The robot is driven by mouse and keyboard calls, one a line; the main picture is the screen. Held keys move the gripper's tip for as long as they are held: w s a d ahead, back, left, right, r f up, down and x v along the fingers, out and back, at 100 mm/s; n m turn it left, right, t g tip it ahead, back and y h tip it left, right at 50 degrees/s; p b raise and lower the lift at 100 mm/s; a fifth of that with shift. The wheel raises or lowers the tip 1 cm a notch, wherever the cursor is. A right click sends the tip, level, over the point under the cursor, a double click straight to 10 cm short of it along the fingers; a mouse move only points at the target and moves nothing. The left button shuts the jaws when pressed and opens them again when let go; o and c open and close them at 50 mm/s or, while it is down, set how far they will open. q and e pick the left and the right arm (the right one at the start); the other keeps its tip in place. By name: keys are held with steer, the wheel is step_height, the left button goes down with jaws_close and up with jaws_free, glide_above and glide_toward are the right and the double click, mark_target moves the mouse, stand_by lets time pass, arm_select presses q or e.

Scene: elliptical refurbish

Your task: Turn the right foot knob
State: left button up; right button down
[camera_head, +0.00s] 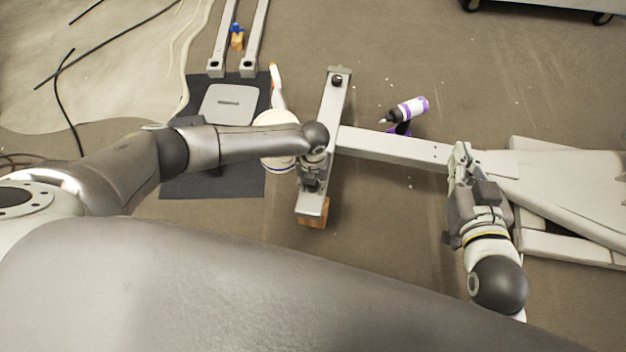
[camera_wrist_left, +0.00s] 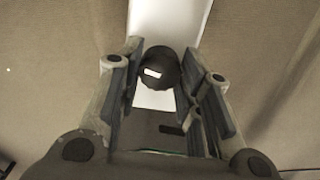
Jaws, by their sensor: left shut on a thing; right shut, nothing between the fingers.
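The white T-shaped frame (camera_head: 390,147) lies on the floor, its crosspiece running from far to near. One black foot knob (camera_head: 336,80) shows at the crosspiece's far end. Another black round foot knob (camera_wrist_left: 158,69) shows in the left wrist view, between the fingers of my left gripper (camera_wrist_left: 157,82). In the head view my left gripper (camera_head: 311,184) is over the near part of the crosspiece and hides that knob. It is shut on the knob. My right gripper (camera_head: 461,152) is shut and empty at the right end of the long beam.
Wooden blocks (camera_head: 312,221) support the crosspiece's near end. A dark mat (camera_head: 215,188) with a grey plate (camera_head: 228,103) and a white round container (camera_head: 279,152) lies left. White panels (camera_head: 560,190) lie at right.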

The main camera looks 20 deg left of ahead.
arm_select(q)
steer(key=shift+m, duration=0.5)
steer(key=shift+s, duration=0.1)
steer(key=o, duration=1.1)
steer(key=shift+c, duration=0.2)
step_height(320, 180, up, 12)
